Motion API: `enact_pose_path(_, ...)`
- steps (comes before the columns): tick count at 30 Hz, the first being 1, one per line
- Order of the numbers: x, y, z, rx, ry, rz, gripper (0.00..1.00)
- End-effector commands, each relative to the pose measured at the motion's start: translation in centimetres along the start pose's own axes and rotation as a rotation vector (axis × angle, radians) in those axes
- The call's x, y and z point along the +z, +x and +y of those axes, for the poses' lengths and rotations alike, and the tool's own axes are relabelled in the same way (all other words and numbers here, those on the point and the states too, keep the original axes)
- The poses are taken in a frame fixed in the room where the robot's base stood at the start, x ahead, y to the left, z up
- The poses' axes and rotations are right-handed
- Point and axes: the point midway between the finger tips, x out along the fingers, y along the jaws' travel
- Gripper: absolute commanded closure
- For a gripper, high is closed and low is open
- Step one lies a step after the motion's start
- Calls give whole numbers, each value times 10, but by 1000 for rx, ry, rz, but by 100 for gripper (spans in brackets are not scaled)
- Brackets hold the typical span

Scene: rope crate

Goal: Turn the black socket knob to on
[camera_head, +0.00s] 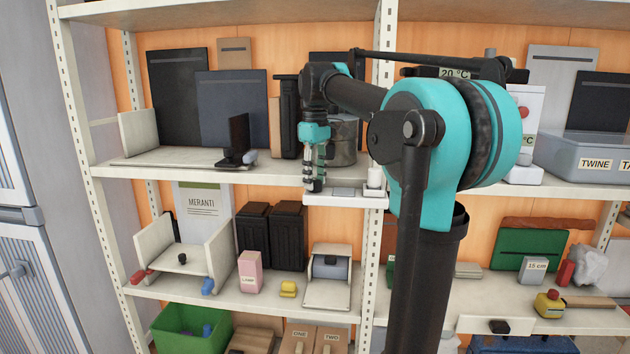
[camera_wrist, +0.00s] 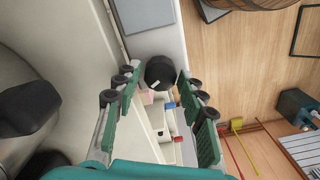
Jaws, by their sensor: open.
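A round black knob (camera_wrist: 161,71) with a small white mark sits on a white strip (camera_wrist: 155,40) in the wrist view. My gripper (camera_wrist: 157,82) is open, with one green-padded finger on each side of the knob. I cannot tell whether either finger touches it. In the head view my gripper (camera_head: 315,178) points down at the left end of a small white panel (camera_head: 345,197) on the front edge of the middle shelf. There the fingers mostly hide the knob. I cannot read any on or off marking.
A white cylinder (camera_head: 374,177) stands on the panel's right end. A grey metal pot (camera_head: 343,142) is close behind my gripper. A black stand (camera_head: 238,140) is to the left on the same shelf. A shelf post (camera_head: 382,60) rises to the right, near my arm.

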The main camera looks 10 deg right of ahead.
Motion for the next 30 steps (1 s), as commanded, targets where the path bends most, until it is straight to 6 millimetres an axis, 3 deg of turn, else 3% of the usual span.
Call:
enact_pose_path(12, 0, 8, 0, 0, 0, 0, 59)
enact_pose_path(21, 0, 8, 0, 0, 0, 0, 97)
enact_pose_path(30, 0, 8, 0, 0, 35, 0, 97)
